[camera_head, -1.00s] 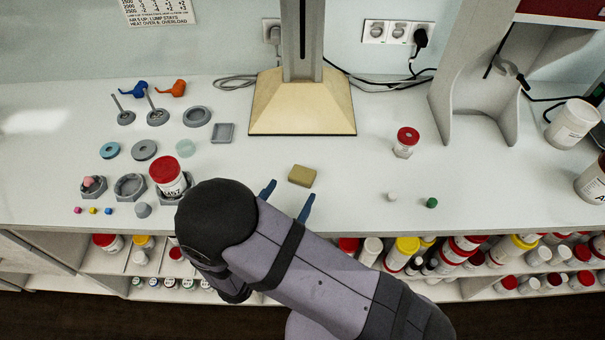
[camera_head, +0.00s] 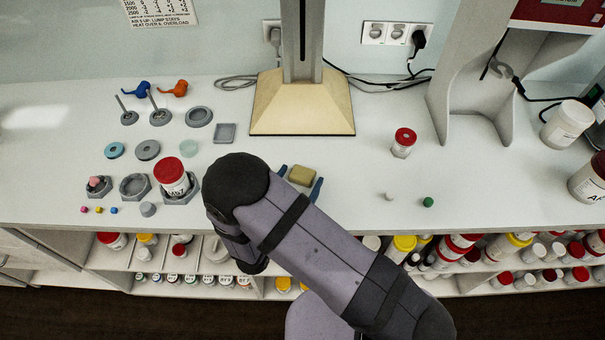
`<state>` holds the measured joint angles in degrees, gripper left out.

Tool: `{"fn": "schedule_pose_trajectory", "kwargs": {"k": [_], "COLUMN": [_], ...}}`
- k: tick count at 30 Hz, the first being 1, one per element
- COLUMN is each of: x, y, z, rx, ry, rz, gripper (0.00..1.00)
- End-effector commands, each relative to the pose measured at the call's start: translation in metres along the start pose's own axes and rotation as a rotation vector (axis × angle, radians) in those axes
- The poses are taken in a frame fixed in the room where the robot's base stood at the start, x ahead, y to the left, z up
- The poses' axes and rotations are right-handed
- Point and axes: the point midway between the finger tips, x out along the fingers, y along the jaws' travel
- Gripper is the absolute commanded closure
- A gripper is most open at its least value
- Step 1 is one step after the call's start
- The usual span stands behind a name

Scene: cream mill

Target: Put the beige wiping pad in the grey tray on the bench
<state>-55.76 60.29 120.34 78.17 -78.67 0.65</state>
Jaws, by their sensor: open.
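The beige wiping pad (camera_head: 303,174) lies flat on the white bench, near the middle and in front of the cream stand base. My gripper (camera_head: 299,180) is open, with one blue finger on each side of the pad, left and right. I cannot tell whether the fingers touch it or how high they are. The rest of the gripper is hidden behind my arm. The grey tray (camera_head: 224,133) is a small, shallow square dish. It lies empty on the bench, to the left of the pad and farther back.
A red-lidded jar (camera_head: 171,178) stands in a grey holder to the left of my arm. A white piece (camera_head: 389,196) and a green piece (camera_head: 428,202) lie right of the pad. The bench between pad and tray is clear.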

Motion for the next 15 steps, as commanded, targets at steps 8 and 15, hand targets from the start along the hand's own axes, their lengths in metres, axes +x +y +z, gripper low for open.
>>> {"fn": "schedule_pose_trajectory", "kwargs": {"k": [8, 15], "x": [-0.0004, -0.0005], "y": [-0.0001, -0.0002], "z": [-0.0001, -0.0004], "rx": [0.0, 0.0], "ry": [0.0, 0.0], "rz": [0.0, 0.0], "gripper": [0.71, 0.74]}}
